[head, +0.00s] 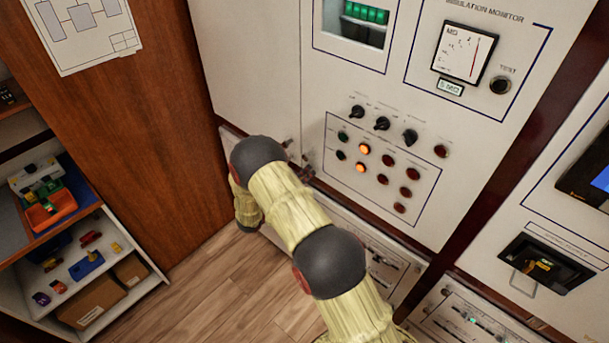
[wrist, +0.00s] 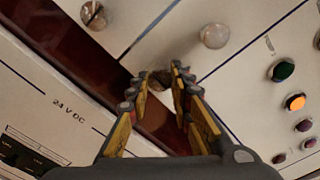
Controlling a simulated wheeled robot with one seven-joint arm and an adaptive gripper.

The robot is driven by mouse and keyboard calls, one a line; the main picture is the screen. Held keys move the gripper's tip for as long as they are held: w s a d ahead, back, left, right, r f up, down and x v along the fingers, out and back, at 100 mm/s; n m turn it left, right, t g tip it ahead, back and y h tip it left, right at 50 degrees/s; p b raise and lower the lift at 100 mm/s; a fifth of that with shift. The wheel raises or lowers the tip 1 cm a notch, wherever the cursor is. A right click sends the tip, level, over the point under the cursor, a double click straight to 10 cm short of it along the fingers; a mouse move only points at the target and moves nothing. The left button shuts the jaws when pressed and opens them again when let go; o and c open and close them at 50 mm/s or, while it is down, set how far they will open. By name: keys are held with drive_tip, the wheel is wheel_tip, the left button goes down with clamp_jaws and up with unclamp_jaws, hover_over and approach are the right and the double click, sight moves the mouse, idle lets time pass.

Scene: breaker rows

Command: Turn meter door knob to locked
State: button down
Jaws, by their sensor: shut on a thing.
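A small brownish metal knob (wrist: 157,84) on the white panel sits between the fingertips of my gripper (wrist: 160,78) in the wrist view. The fingers are shut on it from both sides and hide most of it, so which way it is turned cannot be read. In the head view my gripper (head: 306,167) is at the lower left of the white cabinet front, partly hidden behind my arm. The held knob cannot be made out clearly there.
Two more round metal knobs are on the panel, one at the upper left (wrist: 93,15) and one at the top middle (wrist: 214,35). Lamps and rotary switches (head: 382,123) are to the right. A wooden side panel (head: 150,130) and shelves (head: 125,262) stand at left.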

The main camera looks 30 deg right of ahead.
drive_tip(key=shift+m, duration=0.3)
drive_tip(key=m+b, duration=0.5)
drive_tip(key=m, duration=0.3)
drive_tip(key=m+b, duration=0.6)
drive_tip(key=m, duration=0.2)
drive_tip(key=shift+w+a+f+m, duration=0.1)
drive_tip(key=shift+w+m, duration=0.05)
drive_tip(key=shift+m, duration=0.25)
drive_tip(key=shift+m+b, duration=0.3)
drive_tip(key=c, duration=1.6)
unclamp_jaws()
drive_tip(key=shift+c, duration=0.2)
drive_tip(key=shift+o, duration=0.3)
